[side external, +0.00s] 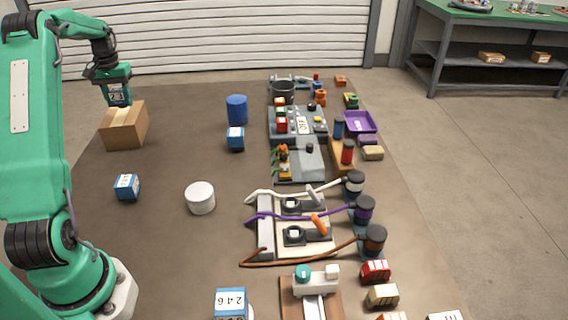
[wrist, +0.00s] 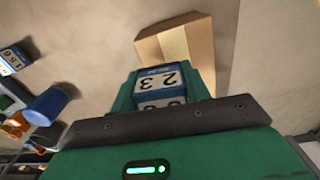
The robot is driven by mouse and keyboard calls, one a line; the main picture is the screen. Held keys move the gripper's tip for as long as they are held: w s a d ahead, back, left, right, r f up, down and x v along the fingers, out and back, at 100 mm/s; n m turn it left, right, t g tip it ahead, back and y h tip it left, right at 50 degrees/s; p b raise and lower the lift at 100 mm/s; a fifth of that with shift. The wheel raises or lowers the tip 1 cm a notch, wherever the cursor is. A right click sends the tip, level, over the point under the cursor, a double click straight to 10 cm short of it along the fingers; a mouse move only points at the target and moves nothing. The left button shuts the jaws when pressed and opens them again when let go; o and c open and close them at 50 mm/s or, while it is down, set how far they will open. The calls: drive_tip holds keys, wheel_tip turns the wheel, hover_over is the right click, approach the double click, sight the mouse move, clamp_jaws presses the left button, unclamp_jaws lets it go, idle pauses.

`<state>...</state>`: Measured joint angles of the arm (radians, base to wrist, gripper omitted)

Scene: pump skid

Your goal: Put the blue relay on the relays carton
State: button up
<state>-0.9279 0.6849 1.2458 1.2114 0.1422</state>
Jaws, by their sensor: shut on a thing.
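My gripper (side external: 117,98) is shut on a blue relay (side external: 117,90) with a white numbered label, at the far left of the table in the side view. The relay also shows between the jaws in the wrist view (wrist: 157,84), where part of its label reads 23. The brown relays carton (side external: 122,132) stands right under the gripper, and it also shows just beyond the relay in the wrist view (wrist: 198,46). The relay is at the carton's top; I cannot tell whether they touch.
Other blue relays stand on the table, one (side external: 236,140) by a blue cylinder (side external: 237,110), one (side external: 126,188) nearer and one (side external: 230,305) at the front. A white round container (side external: 200,198) stands mid-table. Equipment with cables (side external: 295,225) fills the right side.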

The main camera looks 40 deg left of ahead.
sight(121, 105)
drive_tip(key=shift+f, duration=1.95)
drive_tip(key=shift+f, duration=0.15)
drive_tip(key=o, duration=1.1)
drive_tip(key=shift+c, duration=0.2)
wheel_tip(121, 105, up, 12)
drive_tip(key=shift+r, duration=0.15)
